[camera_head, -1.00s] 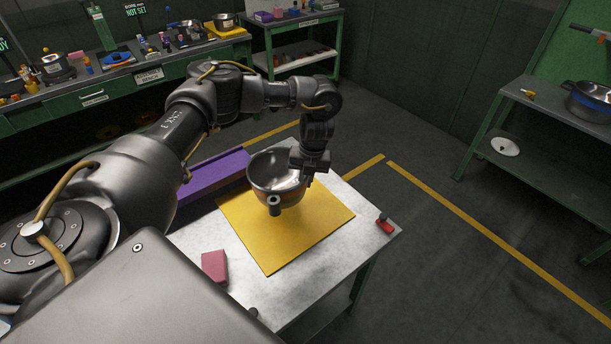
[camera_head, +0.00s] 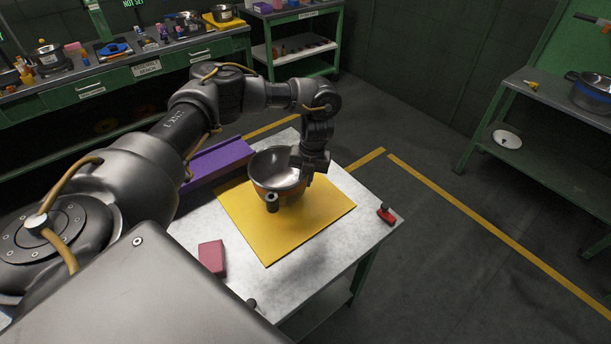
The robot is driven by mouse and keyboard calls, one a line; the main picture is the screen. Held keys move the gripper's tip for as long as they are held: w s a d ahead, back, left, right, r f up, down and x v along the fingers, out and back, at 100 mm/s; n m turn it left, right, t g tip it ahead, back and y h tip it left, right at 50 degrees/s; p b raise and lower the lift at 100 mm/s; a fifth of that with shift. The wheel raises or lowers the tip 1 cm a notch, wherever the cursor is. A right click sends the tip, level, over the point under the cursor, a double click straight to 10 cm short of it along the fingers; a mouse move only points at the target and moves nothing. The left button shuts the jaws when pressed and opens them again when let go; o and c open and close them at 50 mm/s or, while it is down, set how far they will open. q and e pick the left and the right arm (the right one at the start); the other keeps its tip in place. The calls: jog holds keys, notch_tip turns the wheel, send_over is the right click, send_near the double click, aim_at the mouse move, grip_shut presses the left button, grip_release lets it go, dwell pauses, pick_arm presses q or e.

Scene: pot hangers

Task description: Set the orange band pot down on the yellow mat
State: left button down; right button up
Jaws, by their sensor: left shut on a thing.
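The orange band pot (camera_head: 273,184) is a steel bowl-like pot with an orange band and a dark handle stub toward me. It is upright over the back part of the yellow mat (camera_head: 305,222), which lies flat on the small metal table. My left gripper (camera_head: 308,168) is shut on the pot at its right rim; the fingertips are mostly hidden. I cannot tell whether the pot's base touches the mat. My right gripper is not in view.
A purple channel-like block (camera_head: 218,163) stands at the table's back left. A pink block (camera_head: 212,257) lies at the front left and a small red item (camera_head: 386,214) at the right corner. A blue-banded pot (camera_head: 592,92) is on the right shelf.

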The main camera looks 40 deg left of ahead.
pick_arm(q)
jog(key=shift+f+b, duration=0.7)
jog(key=shift+f, duration=0.85)
jog(key=shift+f, duration=0.2)
jog(key=shift+f+b, duration=0.4)
jog(key=c, duration=1.4)
grip_release()
jog(key=r+p, duration=0.3)
jog(key=r, duration=0.4)
jog(key=r+p, duration=0.4)
jog(key=r, duration=0.2)
jog(key=w+d+r+p, duration=0.1)
jog(key=r+p, duration=0.3)
jog(key=r, duration=0.3)
jog(key=shift+d+r, duration=0.1)
jog(key=shift+r, duration=0.25)
